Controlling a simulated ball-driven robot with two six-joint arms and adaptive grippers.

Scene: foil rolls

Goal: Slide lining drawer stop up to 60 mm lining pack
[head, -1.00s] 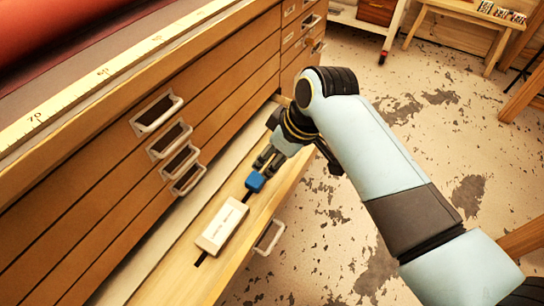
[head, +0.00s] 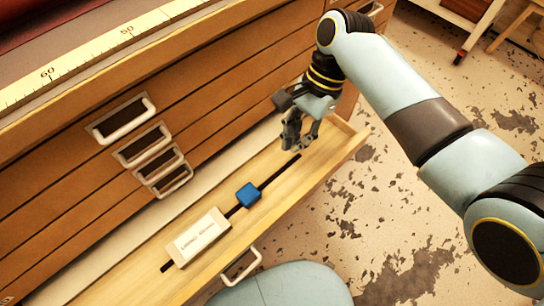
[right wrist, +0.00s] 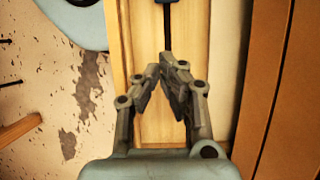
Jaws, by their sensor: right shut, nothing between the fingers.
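The blue lining drawer stop (head: 247,195) sits on a dark slot (head: 278,172) in the open drawer (head: 337,146). The white lining pack (head: 198,237), with small print on top, lies over the same slot to the lower left. A short stretch of slot shows between pack and stop, so they are apart. My right gripper (head: 296,148) is shut and empty above the drawer's right end, clear of the stop. In the right wrist view its fingertips (right wrist: 169,62) meet, and the stop's edge (right wrist: 166,2) just shows at the top. My left gripper is out of view.
Closed wooden drawers with metal handles (head: 122,118) rise behind the open drawer. A ruler strip (head: 92,50) runs along the cabinet's top edge. The open drawer's front handle (head: 241,266) sticks out toward the floor. Patchy floor (head: 400,245) lies to the right.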

